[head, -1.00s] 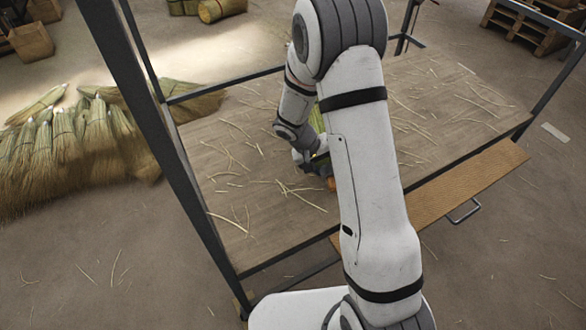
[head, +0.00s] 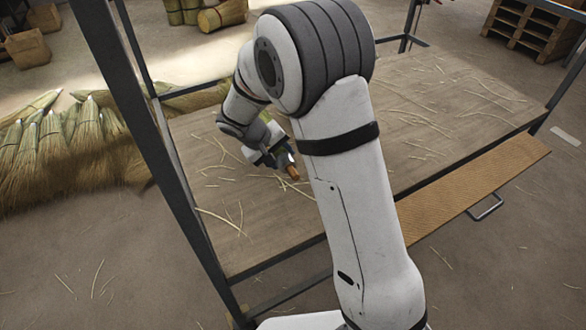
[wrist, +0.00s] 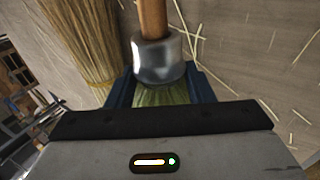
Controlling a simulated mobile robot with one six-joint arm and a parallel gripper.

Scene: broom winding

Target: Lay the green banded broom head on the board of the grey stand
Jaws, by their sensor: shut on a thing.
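My gripper (head: 277,156) is shut on a broom head (wrist: 160,60) and holds it over the left part of the wooden tabletop. In the wrist view it has a wooden stub, a shiny metal collar and greenish straw between my dark blue jaws. Its orange-brown stub end (head: 291,172) shows in the head view, pointing to the lower right.
The tabletop (head: 450,110) has loose straws and dark metal posts, one post (head: 135,120) close left of my arm. A brown ledge (head: 475,195) with a metal handle runs along its front right. Straw brooms (head: 60,150) lie on the floor at left. Pallets (head: 530,30) stand at back right.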

